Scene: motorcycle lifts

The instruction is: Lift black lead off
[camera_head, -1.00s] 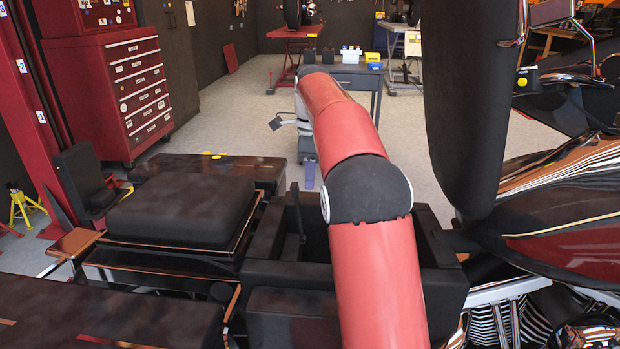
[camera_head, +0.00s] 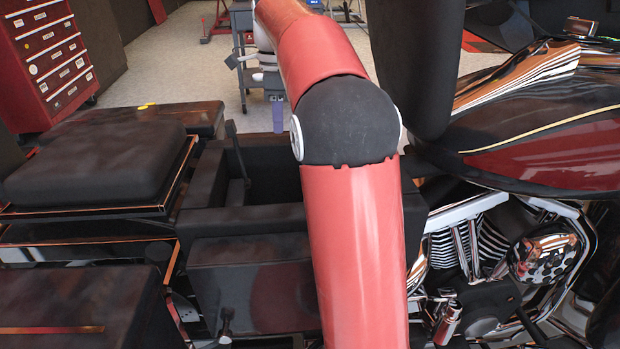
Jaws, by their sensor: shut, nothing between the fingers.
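A thin black upright strip (camera_head: 238,150) stands inside the open black box at the left of my arm. It may be the black lead; its lower end and any terminal are too dark to tell. The open black box (camera_head: 225,215) is partly hidden behind my red arm. My gripper (camera_head: 279,128) points down in the upper middle, just past the far rim of the box in the picture. It is small and partly covered by my arm. Its purple fingers are shut, with nothing visible between them, and apart from the strip.
A black seat pad (camera_head: 95,165) lies left of the box. The motorcycle's dark red tank (camera_head: 555,140) and chrome engine (camera_head: 490,250) fill the right. A large black form (camera_head: 415,65) stands beside my arm. A red tool chest (camera_head: 50,60) is at upper left. Open floor (camera_head: 165,65) lies behind.

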